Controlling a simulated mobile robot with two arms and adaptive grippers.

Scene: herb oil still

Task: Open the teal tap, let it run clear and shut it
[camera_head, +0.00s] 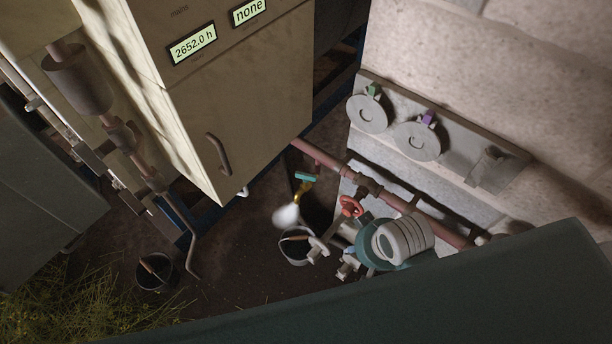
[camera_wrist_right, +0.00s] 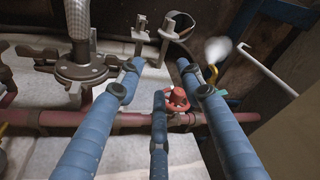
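The teal tap (camera_head: 306,177) has a teal bar handle on a brass body, low by the cabinet's right side. A white plume (camera_head: 286,214) comes from its spout, above a dark bucket (camera_head: 297,245). In the right wrist view the brass tap body (camera_wrist_right: 212,75) and part of its teal handle (camera_wrist_right: 231,101) show just right of the fingers, with the white plume above. My right gripper (camera_wrist_right: 160,80) shows three blue fingers spread apart, with nothing visible between them. It appears apart from the tap.
A red handwheel (camera_head: 350,206) sits on the rusty pipe (camera_head: 400,203) close to the tap. In the wrist view this handwheel (camera_wrist_right: 177,100) lies beyond the fingers. Another bucket (camera_head: 156,271) stands left.

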